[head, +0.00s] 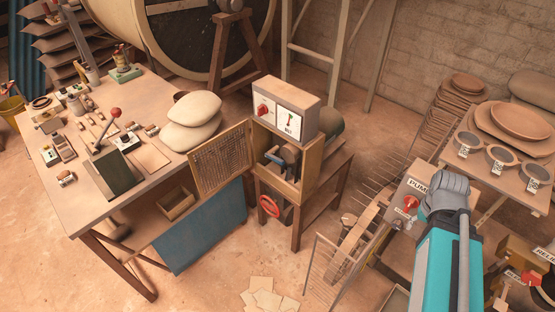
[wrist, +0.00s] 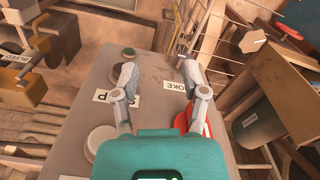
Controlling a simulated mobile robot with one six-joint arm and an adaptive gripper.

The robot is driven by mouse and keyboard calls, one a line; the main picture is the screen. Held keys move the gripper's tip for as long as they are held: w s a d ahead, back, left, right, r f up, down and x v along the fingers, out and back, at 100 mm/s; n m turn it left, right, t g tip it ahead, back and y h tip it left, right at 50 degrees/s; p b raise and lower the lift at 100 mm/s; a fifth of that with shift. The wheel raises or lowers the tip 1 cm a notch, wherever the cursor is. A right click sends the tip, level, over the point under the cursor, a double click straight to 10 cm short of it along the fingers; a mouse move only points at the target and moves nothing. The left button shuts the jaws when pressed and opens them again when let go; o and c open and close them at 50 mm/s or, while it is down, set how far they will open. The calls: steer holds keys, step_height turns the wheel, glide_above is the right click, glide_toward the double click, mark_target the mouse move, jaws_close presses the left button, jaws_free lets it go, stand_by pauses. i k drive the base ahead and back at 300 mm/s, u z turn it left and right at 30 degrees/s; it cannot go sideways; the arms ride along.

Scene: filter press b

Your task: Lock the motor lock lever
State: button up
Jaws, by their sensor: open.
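No lever in view is legibly marked as the motor lock lever. A box (head: 286,108) with a red rotary handle (head: 263,111) and a white dial plate stands on an open cabinet (head: 284,160) with a motor-like part inside. My gripper (wrist: 158,72) is open and empty over a grey control panel (wrist: 150,100) in the wrist view. Its fingers straddle labels on the panel. A red control (wrist: 183,121) is partly hidden by the right finger. In the head view, my arm covers part of the PUMP panel (head: 402,191), which has a red knob (head: 411,203); the fingers are hidden there.
The cabinet's mesh door (head: 221,160) stands open to the left. A workbench (head: 140,165) with small parts and a red-knobbed lever (head: 115,112) is at left. A wire rack (head: 330,265) stands between cabinet and PUMP panel. Bare floor (head: 215,285) lies in front of the cabinet.

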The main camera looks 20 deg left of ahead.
mark_target(269, 154)
steer(key=k, duration=1.15)
steer(key=u, duration=0.95)
steer(key=i, duration=1.6)
steer(key=z, duration=0.1)
